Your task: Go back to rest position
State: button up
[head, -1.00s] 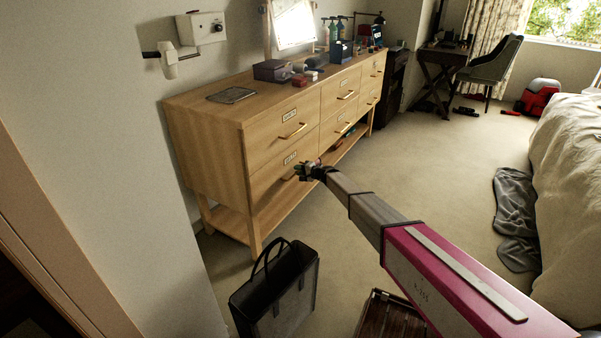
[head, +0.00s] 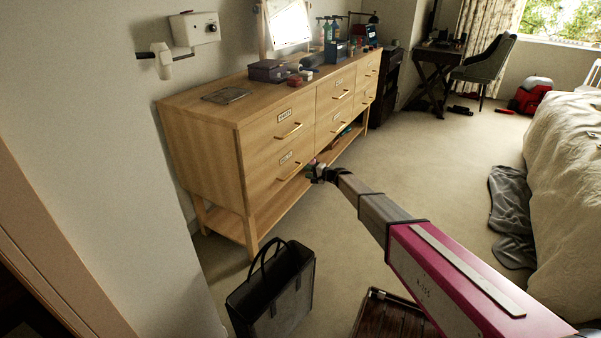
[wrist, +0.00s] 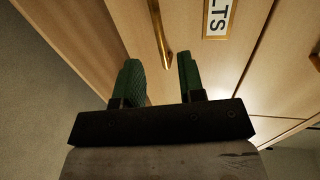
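My gripper (wrist: 160,75) is open and empty in the wrist view. Its two green fingers stand apart in front of a wooden drawer front, with a brass handle (wrist: 161,30) beyond the gap. Whether the fingertips touch the handle cannot be told. In the head view my gripper (head: 312,168) is small and dark, in front of the lower drawers of the wooden dresser (head: 205,150). My arm reaches out to it from the lower right.
A black bag (head: 272,295) stands on the floor before the dresser. A dark brown suitcase (head: 392,315) lies partly under my arm. A grey cloth (head: 510,215) lies beside the bed (head: 565,190). Open carpet (head: 430,160) extends between dresser and bed.

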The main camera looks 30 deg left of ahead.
jog(key=shift+v, duration=0.95)
jog(key=s+d+r+n+h, duration=0.15)
jog(key=s+d, duration=0.25)
jog(key=d, duration=0.8)
jog(key=s+d+h, duration=0.3)
jog(key=s+d, duration=0.1)
jog(key=d, duration=0.8)
jog(key=s+d+r+h, duration=0.1)
jog(key=s+d+h, duration=0.25)
jog(key=d, duration=0.75)
jog(key=s+d+r+h, duration=0.2)
jog(key=s+d, duration=0.5)
jog(key=d, duration=0.3)
jog(key=s+d+r+g+h, duration=0.1)
jog(key=s+d+h, duration=0.2)
jog(key=s+d, duration=0.3)
jog(key=s+d+r+h, duration=0.2)
jog(key=s+d, duration=0.5)
jog(key=d, duration=0.9)
jog(key=shift+s+d+r+m+h, duration=0.25)
jog(key=shift+s+r+m+h, duration=0.05)
jog(key=shift+s+r+m, duration=0.05)
